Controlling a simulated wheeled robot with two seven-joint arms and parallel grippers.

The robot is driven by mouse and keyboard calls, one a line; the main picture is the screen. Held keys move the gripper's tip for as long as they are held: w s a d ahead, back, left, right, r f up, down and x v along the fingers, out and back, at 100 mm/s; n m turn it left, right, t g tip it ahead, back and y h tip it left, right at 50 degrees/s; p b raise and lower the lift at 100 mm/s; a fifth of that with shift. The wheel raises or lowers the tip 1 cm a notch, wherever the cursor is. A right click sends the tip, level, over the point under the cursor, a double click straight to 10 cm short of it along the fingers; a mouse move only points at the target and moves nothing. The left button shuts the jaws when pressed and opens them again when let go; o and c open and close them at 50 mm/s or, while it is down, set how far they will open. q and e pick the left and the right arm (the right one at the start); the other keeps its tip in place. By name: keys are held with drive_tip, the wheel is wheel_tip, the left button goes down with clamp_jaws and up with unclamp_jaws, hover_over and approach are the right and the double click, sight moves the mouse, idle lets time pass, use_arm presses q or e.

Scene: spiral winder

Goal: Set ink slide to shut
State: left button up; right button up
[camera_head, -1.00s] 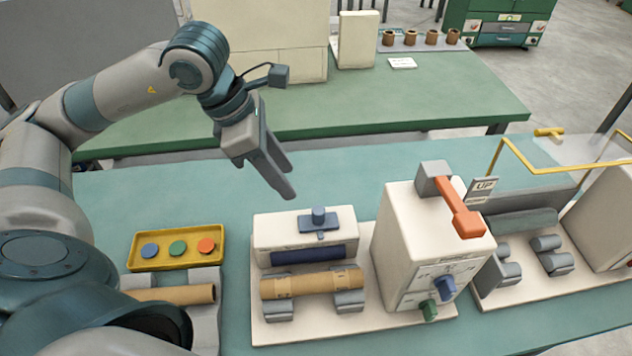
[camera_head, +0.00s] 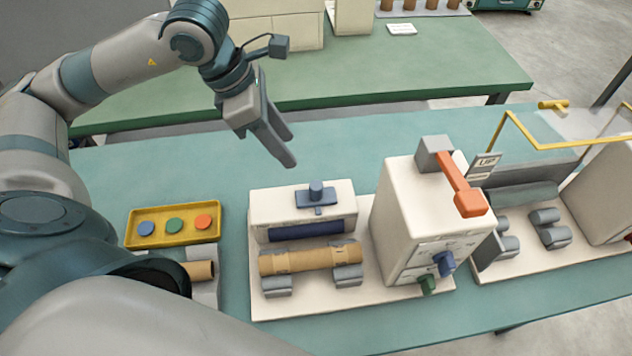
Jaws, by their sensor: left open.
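The ink slide looks to be the small blue knob on a plate (camera_head: 316,194) on top of the cream ink box (camera_head: 270,205) in the middle of the table. A dark blue roller (camera_head: 306,231) shows in the front of the box. A brown tube (camera_head: 310,259) lies on grey rests in front of it. My left gripper (camera_head: 289,150) is open and empty. It hangs above the table, behind and a little left of the blue knob, apart from it. The right gripper is not in view.
A cream housing (camera_head: 405,210) with an orange lever (camera_head: 462,188) and blue and green knobs stands right of the ink box. A yellow tray (camera_head: 185,239) with coloured discs lies left. A yellow-framed clear guard (camera_head: 560,145) is at far right. Table behind the box is clear.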

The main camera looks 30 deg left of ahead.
sight(315, 184)
use_arm(q)
drive_tip(key=p+x, duration=0.4)
drive_tip(key=x, duration=1.1)
drive_tip(key=shift+d+f, duration=0.1)
drive_tip(key=shift+f, duration=0.2)
drive_tip(key=shift+c, duration=0.6)
clamp_jaws()
